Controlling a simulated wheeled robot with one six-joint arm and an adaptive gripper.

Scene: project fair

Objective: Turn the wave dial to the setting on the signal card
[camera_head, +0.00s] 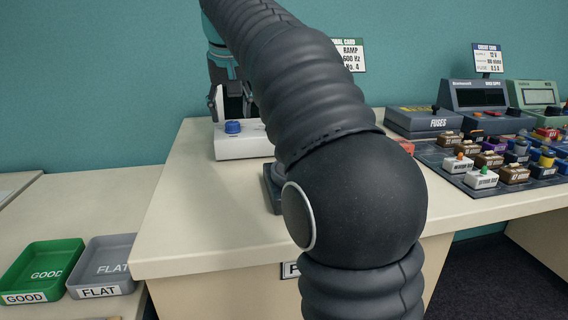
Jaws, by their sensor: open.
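A blue dial (233,127) stands on top of a white box (236,149) at the back of the table; my arm covers the box's right part. I cannot read any setting marks around the dial. The signal card (350,53) stands behind and is partly hidden by my arm; its visible text reads "RAMP", "600 Hz" with its start partly covered, and "No. 4". My gripper (231,113) is open, pointing down just above the blue dial. Whether the fingers touch the dial cannot be told.
My black arm fills the middle of the view. A dark object (273,190) shows partly behind it. To the right are a fuses box (424,121), meters, a circuit card (487,58) and a tray of several parts (440,175). Green (43,268) and grey (103,265) trays lie lower left.

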